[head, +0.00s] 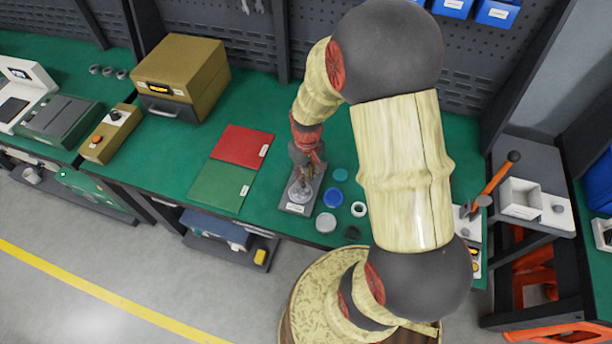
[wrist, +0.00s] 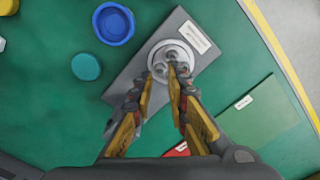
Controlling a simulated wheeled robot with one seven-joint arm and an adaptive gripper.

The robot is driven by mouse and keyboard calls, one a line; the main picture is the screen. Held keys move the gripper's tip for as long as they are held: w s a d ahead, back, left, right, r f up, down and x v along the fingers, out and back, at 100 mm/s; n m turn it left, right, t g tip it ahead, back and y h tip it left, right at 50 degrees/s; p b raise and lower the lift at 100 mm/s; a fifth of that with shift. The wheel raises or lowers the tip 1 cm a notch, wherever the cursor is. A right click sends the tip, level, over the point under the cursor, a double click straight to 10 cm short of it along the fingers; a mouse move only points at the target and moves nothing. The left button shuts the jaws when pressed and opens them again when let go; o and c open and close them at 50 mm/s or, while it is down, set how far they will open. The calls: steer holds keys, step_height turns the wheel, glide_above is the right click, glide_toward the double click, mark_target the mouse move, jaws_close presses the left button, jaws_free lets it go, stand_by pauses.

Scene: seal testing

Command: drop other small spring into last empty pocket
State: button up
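A round light-grey metal part (wrist: 172,55) with small dark-reddish pockets sits on a grey labelled plate (wrist: 135,87). In the head view the part (head: 300,190) stands on the plate (head: 296,208) at the bench's front edge. My gripper (wrist: 164,76) points down at the part, its fingertips over the pockets. A narrow gap shows between the fingertips, and I make out no spring in it. The fingers hide some of the pockets, so I cannot tell which are filled. In the head view my gripper (head: 305,172) is small and hard to read.
A blue dish (wrist: 114,24) and a teal disc (wrist: 86,67) lie beside the plate. A grey round dish (head: 326,222) and a white ring (head: 358,209) are close by. Red (head: 243,143) and green (head: 221,186) mats lie left of the plate. My arm hides the bench's right part.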

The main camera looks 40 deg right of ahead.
steer(key=shift+r+p, duration=0.7)
steer(key=shift+r, duration=0.3)
steer(key=shift+o, duration=1.2)
steer(key=o, duration=0.3)
steer(key=shift+r+p, duration=1.25)
steer(key=shift+r, duration=0.2)
